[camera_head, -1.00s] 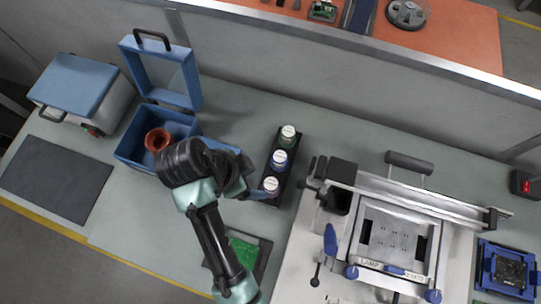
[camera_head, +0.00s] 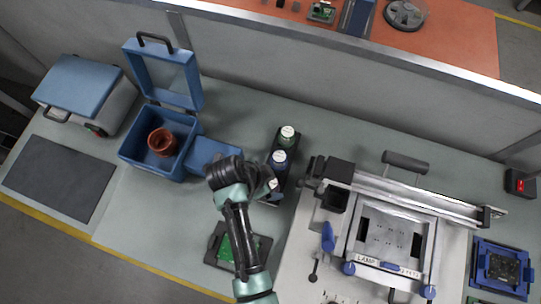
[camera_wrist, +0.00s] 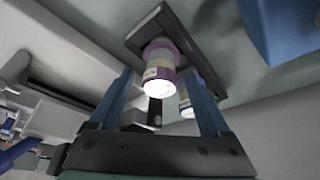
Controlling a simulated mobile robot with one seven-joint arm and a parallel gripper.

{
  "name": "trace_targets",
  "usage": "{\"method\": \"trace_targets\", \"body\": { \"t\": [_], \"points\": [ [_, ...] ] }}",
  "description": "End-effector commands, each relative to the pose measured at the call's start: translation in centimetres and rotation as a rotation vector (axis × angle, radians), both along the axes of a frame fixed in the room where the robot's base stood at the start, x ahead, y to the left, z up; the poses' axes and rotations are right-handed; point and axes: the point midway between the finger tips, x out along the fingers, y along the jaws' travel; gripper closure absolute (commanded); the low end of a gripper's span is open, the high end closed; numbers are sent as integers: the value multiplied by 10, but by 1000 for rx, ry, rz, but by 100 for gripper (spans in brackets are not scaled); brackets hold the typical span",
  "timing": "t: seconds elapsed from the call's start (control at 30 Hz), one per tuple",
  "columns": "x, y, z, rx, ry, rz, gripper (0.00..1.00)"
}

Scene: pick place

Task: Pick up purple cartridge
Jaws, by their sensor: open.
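A dark cartridge holder (camera_head: 292,172) stands on the table in the middle of the head view with three white-capped cartridges in a row. The far one is green (camera_head: 288,133) and the middle one blue (camera_head: 279,158). The near cartridge (camera_head: 272,185) is partly hidden by my gripper (camera_head: 262,190), so its body colour cannot be told there. In the wrist view, a cartridge with pale purple bands (camera_wrist: 159,58) stands between the blue fingers of my open gripper (camera_wrist: 157,76), with no clear contact. Another cartridge (camera_wrist: 186,104) shows behind the right finger.
A blue open box (camera_head: 132,150) with a red-brown cup (camera_head: 162,142) stands left of the holder. A metal fixture (camera_head: 395,235) stands close on the right. A green circuit board (camera_head: 226,249) lies in a dark tray below my arm. A dark mat (camera_head: 60,178) lies left.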

Motion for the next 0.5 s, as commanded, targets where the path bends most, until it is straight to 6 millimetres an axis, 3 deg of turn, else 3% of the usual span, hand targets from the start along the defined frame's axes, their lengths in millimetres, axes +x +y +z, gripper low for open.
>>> {"method": "trace_targets", "body": {
  "t": [0.17, 0.5],
  "points": [
    [0, 0, 0, 0, 0, 0, 19],
    [0, 0, 0, 0, 0, 0, 79]
  ]
}}
